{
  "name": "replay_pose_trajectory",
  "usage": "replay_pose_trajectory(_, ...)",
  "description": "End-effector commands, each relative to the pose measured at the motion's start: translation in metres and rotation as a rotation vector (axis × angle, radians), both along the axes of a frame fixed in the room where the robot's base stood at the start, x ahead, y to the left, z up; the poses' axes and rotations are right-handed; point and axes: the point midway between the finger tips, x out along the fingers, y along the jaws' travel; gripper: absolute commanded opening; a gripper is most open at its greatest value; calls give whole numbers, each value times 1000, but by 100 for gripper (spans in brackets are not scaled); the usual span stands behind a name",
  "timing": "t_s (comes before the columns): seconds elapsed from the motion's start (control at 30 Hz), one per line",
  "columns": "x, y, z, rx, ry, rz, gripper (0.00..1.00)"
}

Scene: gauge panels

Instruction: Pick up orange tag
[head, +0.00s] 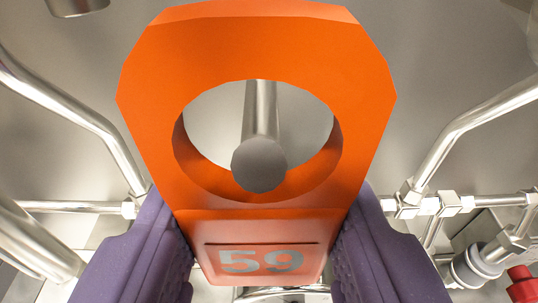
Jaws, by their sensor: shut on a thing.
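The orange tag (268,55) fills the upper middle of the head view. It has a large round hole and a lower face with a grey "59" on it. My gripper (262,248) has purple fingers at the left and right of the tag's lower part, and it is shut on the tag there. A grey metal peg (259,160) with a round end shows through the hole. I cannot tell whether the tag still rests on the peg.
Silver pipes (75,112) run at the left, and more pipes (470,120) at the right. Pipe fittings (420,204) and a red part (522,284) are at the lower right. A grey panel (440,60) lies behind.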

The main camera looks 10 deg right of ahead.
Motion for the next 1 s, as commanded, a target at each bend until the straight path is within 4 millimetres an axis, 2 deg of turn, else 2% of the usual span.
replay_pose_trajectory(0.7,-50,10,1,0,1,1,31)
replay_pose_trajectory(1.0,-55,11,0,0,-1,0,31)
